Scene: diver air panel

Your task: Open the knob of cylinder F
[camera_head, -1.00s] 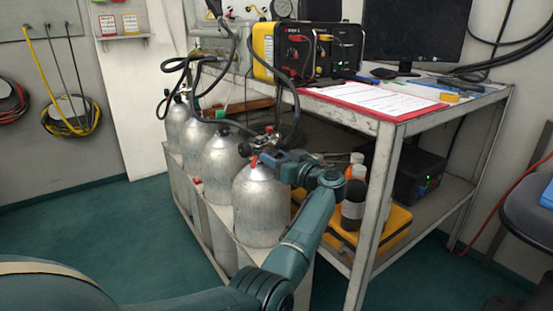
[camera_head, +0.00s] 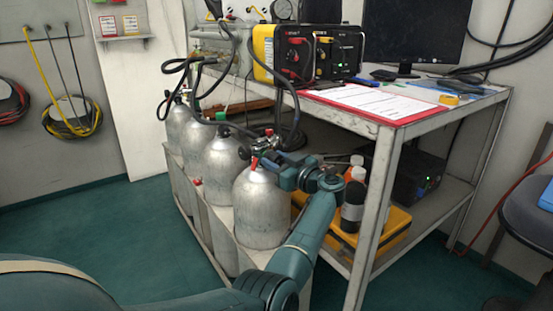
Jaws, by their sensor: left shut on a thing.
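Several silver cylinders stand in a row in a grey rack, and no letter is readable on them. The nearest cylinder (camera_head: 262,208) has a valve with red parts (camera_head: 256,161) and a black hose at its top. My left gripper (camera_head: 270,158) reaches this valve from the right and is shut on a knob there. The jaws and the knob are small and partly hidden by the gripper, so how far the knob is turned cannot be told. My right gripper is not in view.
Black hoses (camera_head: 297,112) hang close above the valve. The metal bench (camera_head: 392,135) with a red clipboard (camera_head: 375,101) stands just right. Bottles (camera_head: 353,203) and a yellow case (camera_head: 392,228) sit on its lower shelf, near my arm. Floor at left is clear.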

